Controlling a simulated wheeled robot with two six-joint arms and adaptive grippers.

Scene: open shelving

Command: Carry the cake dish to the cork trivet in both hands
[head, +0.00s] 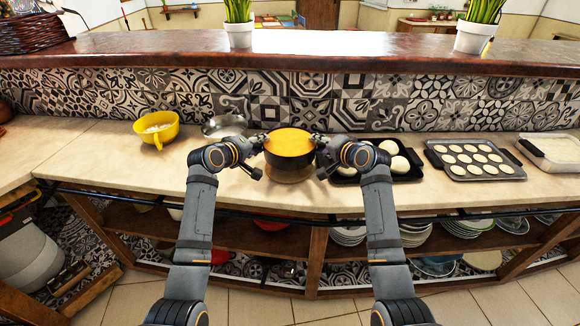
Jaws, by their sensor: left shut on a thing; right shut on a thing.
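The cake dish (290,157) is a dark round pan with a golden-orange cake (289,141) in it. It appears upright. The cork trivet (289,175) is a tan disc on the counter, mostly hidden below the dish; I cannot tell whether the dish touches it. My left gripper (262,146) is shut on the left side of the dish. My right gripper (318,146) is shut on its right side. The fingertips are small and partly hidden by the wrists.
A yellow bowl (155,130) and a metal pan (224,126) stand left of the dish. A dark tray with dough balls (398,164) and a muffin tray (470,172) are on the right. The tiled wall (230,92) rises behind. The counter is clear at the front left.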

